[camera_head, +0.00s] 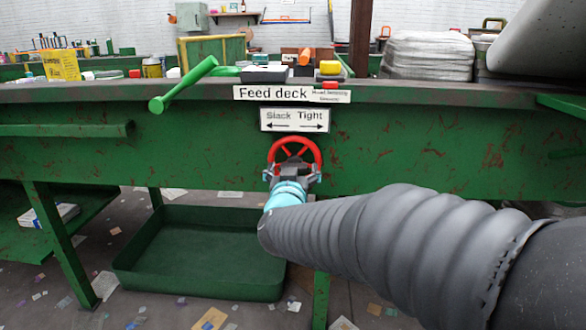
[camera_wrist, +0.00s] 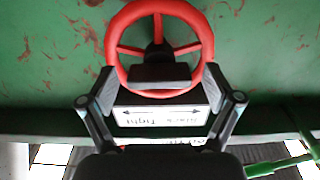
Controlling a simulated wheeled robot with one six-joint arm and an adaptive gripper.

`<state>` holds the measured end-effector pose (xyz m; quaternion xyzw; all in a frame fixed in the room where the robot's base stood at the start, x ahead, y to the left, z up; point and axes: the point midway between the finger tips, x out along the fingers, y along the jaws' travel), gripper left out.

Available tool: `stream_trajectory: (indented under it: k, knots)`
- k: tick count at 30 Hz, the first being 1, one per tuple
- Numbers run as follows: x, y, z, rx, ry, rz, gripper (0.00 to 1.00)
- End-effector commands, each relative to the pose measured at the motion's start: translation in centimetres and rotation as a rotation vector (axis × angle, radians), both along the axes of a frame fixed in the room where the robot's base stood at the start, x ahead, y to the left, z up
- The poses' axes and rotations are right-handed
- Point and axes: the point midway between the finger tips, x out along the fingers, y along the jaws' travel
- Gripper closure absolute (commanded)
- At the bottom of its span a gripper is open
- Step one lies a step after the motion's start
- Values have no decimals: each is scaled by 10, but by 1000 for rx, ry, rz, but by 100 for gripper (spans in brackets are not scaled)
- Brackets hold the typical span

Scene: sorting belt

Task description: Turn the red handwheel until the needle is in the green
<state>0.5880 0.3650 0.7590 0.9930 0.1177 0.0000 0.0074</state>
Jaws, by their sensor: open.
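The red handwheel (camera_head: 296,143) is mounted on the green front panel, below a white sign (camera_head: 294,119) with "Slack" and a left arrow, "Tight" and a right arrow. In the wrist view the wheel (camera_wrist: 207,40) is seen face-on, with red spokes and a dark hub. My gripper (camera_head: 292,176) is open at the wheel's lower part in the head view. In the wrist view its two fingers (camera_wrist: 158,84) stand one on each side of the rim's near part; contact cannot be told. No gauge needle or green zone can be made out.
A green lever (camera_head: 184,84) juts out in front of the deck edge, left of the wheel. The "Feed deck" sign (camera_head: 290,94) is on the edge above. A green tray (camera_head: 200,280) lies on the littered floor below. Several small items stand on the deck.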

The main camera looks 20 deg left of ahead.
Motion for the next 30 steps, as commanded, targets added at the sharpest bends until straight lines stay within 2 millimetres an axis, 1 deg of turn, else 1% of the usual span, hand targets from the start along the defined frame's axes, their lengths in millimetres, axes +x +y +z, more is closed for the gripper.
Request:
stream_trajectory:
  k: [9,15,18,21,30]
  knots:
    - [-60,-13,1,2,-1,5,10]
    - [-91,-20,1,1,-2,3,10]
    - [-100,-23,0,1,-1,2,10]
    - [-105,-24,1,0,-1,2,10]
    - [-106,-25,0,0,-1,1,10]
